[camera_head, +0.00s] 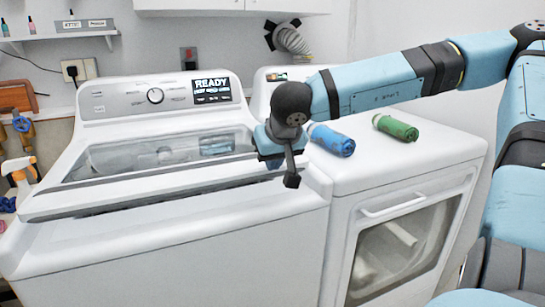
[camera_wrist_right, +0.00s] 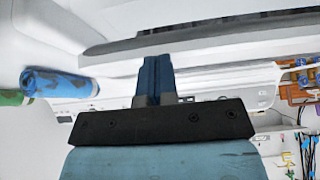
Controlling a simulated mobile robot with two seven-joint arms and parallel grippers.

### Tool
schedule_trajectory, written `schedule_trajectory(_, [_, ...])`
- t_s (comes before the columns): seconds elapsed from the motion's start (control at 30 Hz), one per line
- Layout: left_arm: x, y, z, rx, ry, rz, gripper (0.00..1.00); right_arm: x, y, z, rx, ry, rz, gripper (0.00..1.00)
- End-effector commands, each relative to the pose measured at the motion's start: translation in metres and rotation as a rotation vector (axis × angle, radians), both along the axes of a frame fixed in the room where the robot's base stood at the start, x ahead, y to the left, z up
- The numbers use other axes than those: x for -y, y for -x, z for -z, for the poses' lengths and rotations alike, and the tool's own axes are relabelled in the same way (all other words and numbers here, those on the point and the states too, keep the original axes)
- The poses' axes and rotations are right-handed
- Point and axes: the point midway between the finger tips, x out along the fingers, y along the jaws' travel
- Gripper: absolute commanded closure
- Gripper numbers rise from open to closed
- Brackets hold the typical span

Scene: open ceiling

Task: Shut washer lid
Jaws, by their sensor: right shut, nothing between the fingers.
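The white top-loading washer (camera_head: 180,235) stands at the left in the head view. Its lid, with a clear window (camera_head: 165,150), lies low over the top. A dark band (camera_head: 110,205) runs along the lid's front edge; I cannot tell whether the lid sits fully flush. My right gripper (camera_head: 291,180) is shut and empty, pointing down near the washer's right front corner, beside the lid. In the right wrist view the closed fingers (camera_wrist_right: 155,70) point toward a white surface with a dark strip (camera_wrist_right: 190,32). My left gripper is not in view.
A white dryer (camera_head: 410,175) stands right of the washer, with a blue rolled towel (camera_head: 332,140) and a green one (camera_head: 396,127) on top. The blue towel is close to my right wrist. A spray bottle (camera_head: 18,175) stands at the left edge. A shelf (camera_head: 60,37) hangs behind.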

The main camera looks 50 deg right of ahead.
Motion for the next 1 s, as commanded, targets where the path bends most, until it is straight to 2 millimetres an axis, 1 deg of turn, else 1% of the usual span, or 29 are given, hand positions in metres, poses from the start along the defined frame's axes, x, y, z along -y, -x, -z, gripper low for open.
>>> schedule_trajectory(0.03, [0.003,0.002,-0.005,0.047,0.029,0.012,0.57,0.0,0.001,0.013,-0.001,0.0,-0.001,1.0])
schedule_trajectory(0.1, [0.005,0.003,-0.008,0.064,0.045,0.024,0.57,-0.001,0.001,0.021,-0.001,0.0,-0.001,1.0])
schedule_trajectory(0.2, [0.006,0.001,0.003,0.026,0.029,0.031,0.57,-0.001,0.002,0.029,-0.002,0.0,-0.001,1.0])
schedule_trajectory(0.3, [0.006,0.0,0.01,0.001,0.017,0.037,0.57,-0.001,0.002,0.034,-0.002,0.0,-0.001,1.0])
schedule_trajectory(0.47, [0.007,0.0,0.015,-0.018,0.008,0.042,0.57,-0.001,0.003,0.039,-0.006,-0.001,0.0,1.0])
schedule_trajectory(0.83, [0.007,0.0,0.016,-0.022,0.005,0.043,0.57,-0.001,0.005,0.044,-0.015,-0.005,0.0,1.0])
schedule_trajectory(0.93, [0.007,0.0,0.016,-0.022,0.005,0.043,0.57,-0.002,0.005,0.043,-0.016,-0.005,0.0,1.0])
schedule_trajectory(1.0, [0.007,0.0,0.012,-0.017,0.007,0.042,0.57,-0.002,0.005,0.039,-0.015,-0.005,0.0,1.0])
